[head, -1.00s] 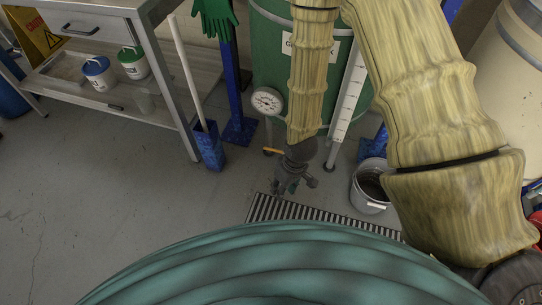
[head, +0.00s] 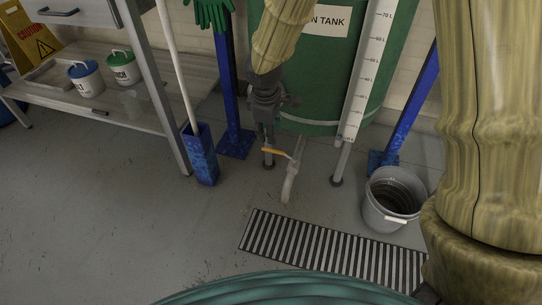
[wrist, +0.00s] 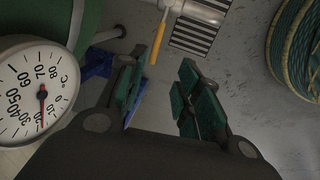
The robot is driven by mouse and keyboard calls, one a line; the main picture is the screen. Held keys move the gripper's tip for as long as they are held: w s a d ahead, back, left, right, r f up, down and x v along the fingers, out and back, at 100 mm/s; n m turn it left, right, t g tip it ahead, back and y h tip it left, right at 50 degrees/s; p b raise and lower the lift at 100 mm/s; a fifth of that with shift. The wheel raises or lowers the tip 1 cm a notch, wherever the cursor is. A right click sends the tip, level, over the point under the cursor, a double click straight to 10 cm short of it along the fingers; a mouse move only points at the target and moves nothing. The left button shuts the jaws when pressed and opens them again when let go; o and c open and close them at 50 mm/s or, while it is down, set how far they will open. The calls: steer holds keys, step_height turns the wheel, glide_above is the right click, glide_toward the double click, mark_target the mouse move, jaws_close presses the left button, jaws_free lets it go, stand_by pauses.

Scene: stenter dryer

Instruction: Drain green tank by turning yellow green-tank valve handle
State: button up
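The green tank (head: 325,75) stands at the back in the head view, with part of its label visible. Its yellow valve handle (head: 277,153) sticks out to the left of a white downward spout (head: 290,180). My gripper (head: 272,118) is above and slightly left of the handle in the head view, apart from it. In the wrist view, the yellow handle (wrist: 158,38) lies beyond the fingertips, near the top centre. My gripper (wrist: 157,88) is open there, with nothing between its dark green finger pads.
A dial thermometer (wrist: 38,88) is close on the left in the wrist view. A floor grate (head: 320,246) lies below the spout. A grey bucket (head: 372,215) of dark liquid stands right. A blue post (head: 228,85) stands left. A coiled hose (wrist: 295,50) is at right.

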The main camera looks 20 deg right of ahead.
mark_target(271, 150)
steer(key=f+b, duration=0.1)
steer(key=f, duration=0.2)
steer(key=w+d+f+b, duration=0.1)
steer(key=f+b, duration=0.1)
steer(key=f, duration=0.1)
steer(key=w+f+b, duration=0.1)
steer(key=f+b, duration=0.1)
steer(key=f, duration=0.2)
steer(key=shift+w+d+f, duration=0.1)
steer(key=shift+w+d, duration=0.05)
jaws_close()
